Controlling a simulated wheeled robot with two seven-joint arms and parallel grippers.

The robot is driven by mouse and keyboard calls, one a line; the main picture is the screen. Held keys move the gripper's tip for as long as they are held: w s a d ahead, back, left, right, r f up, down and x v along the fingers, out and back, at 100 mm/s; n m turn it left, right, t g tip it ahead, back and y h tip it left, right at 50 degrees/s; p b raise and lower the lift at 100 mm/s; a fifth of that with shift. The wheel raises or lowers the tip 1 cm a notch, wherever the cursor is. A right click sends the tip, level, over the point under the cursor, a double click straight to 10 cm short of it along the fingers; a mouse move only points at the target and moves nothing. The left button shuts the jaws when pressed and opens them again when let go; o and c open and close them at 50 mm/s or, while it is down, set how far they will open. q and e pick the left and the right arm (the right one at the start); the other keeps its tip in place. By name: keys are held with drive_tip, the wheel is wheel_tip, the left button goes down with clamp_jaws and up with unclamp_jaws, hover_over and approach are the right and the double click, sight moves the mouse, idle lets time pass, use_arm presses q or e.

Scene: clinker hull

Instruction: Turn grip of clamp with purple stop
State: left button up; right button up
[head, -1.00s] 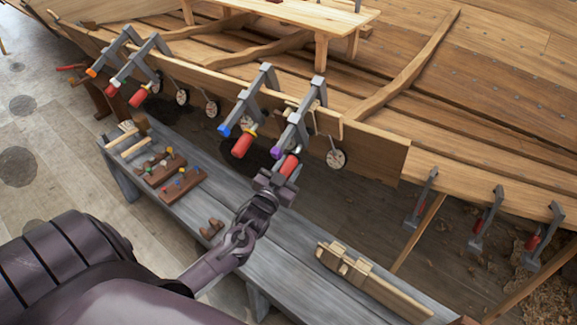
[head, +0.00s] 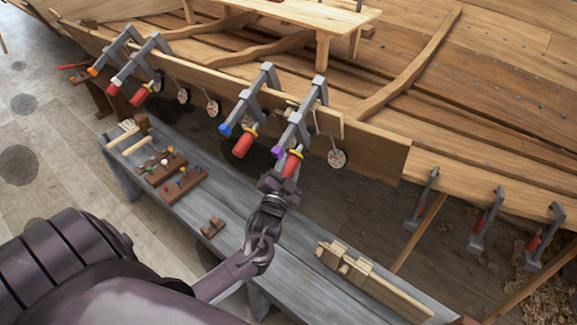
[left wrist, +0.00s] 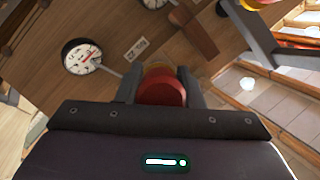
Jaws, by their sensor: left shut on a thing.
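The clamp with the purple stop (head: 278,153) hangs on the hull plank, the rightmost of the middle pair. Its red grip (head: 291,164) points down toward the bench, with a yellow ring at its upper end. My left gripper (head: 282,179) is at the lower end of this grip and shut on it. In the left wrist view the red grip (left wrist: 162,88) sits between the two grey fingers, with the yellow ring beyond it. My right gripper is not in view.
Just left is the clamp with the blue stop (head: 225,129) and its red grip (head: 243,144). A round dial (head: 337,159) hangs to the right. Below, the grey bench (head: 240,215) carries peg blocks (head: 183,185) and a wooden piece (head: 350,265).

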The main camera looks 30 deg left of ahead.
use_arm(q)
drive_tip(key=o, duration=1)
drive_tip(key=b+v, duration=0.1)
drive_tip(key=v, duration=0.6)
drive_tip(key=shift+s+d, duration=0.2)
drive_tip(key=shift+s, duration=0.15)
